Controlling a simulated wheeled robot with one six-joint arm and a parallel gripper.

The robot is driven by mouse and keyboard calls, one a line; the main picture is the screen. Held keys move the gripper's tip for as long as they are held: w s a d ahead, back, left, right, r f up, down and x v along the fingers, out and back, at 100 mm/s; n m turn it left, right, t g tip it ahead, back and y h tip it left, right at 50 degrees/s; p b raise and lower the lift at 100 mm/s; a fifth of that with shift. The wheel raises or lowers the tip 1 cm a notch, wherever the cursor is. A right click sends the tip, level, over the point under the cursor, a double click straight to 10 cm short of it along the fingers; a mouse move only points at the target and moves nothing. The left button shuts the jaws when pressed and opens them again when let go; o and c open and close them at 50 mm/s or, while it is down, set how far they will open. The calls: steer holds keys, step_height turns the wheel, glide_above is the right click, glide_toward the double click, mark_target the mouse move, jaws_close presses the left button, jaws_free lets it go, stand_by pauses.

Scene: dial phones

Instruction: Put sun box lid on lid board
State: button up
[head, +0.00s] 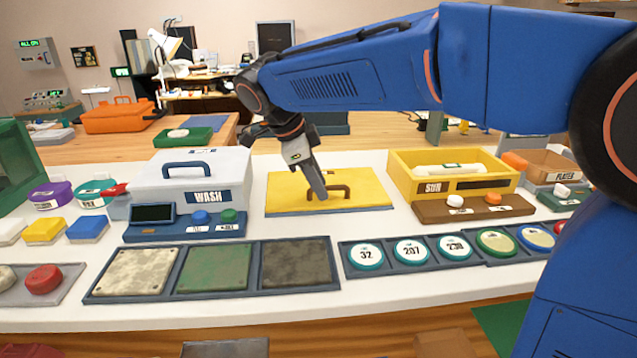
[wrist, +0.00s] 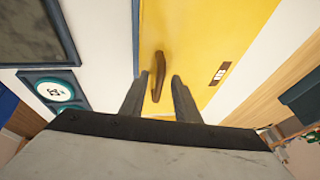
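The sun box lid (head: 285,193) is a flat yellow panel with a brown handle (head: 341,190). It lies flat on the lid board (head: 375,208), whose blue edge shows beneath it, in the middle of the white counter. The yellow box marked SUN (head: 408,182) stands open to its right. My gripper (head: 321,194) is low over the lid at the handle. In the wrist view the two fingers (wrist: 161,78) are apart, with the handle (wrist: 157,62) between them in the picture and gaps on both sides. Contact with the handle is not visible.
A white WASH box (head: 228,165) with a blue handle stands left of the lid. A dark tray with textured tiles (head: 214,268) and a row of round numbered discs (head: 411,252) lie in front. A brown button panel (head: 430,211) fronts the SUN box.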

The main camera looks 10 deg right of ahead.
steer(key=v, duration=1.1)
steer(key=shift+a+r, duration=0.2)
steer(key=shift+r, duration=0.15)
steer(key=shift+s, duration=0.15)
